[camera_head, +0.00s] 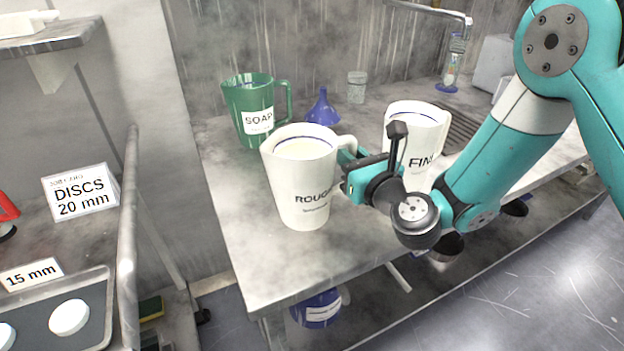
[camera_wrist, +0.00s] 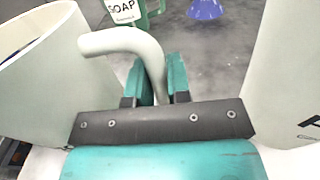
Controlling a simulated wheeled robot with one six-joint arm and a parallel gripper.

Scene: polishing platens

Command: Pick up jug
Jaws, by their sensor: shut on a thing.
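A white jug labelled ROUGH (camera_head: 300,185) stands upright at the left front of the metal bench, with pale liquid inside. Its handle is on its right side; the handle (camera_wrist: 125,42) shows in the wrist view. My gripper (camera_head: 345,165) is shut on this handle, with one teal finger on each side of it in the wrist view (camera_wrist: 163,78). A second white jug labelled FINE (camera_head: 418,115) stands to the right, partly hidden by my gripper and arm. A green SOAP jug (camera_head: 246,95) stands behind at the left.
A blue funnel (camera_head: 322,108) and a small grey container (camera_head: 356,87) stand behind the jugs. The metal bench (camera_head: 255,255) is clear in front of the ROUGH jug. A vertical metal rail (camera_head: 127,240) and a tray with white discs (camera_head: 98,290) are at the left.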

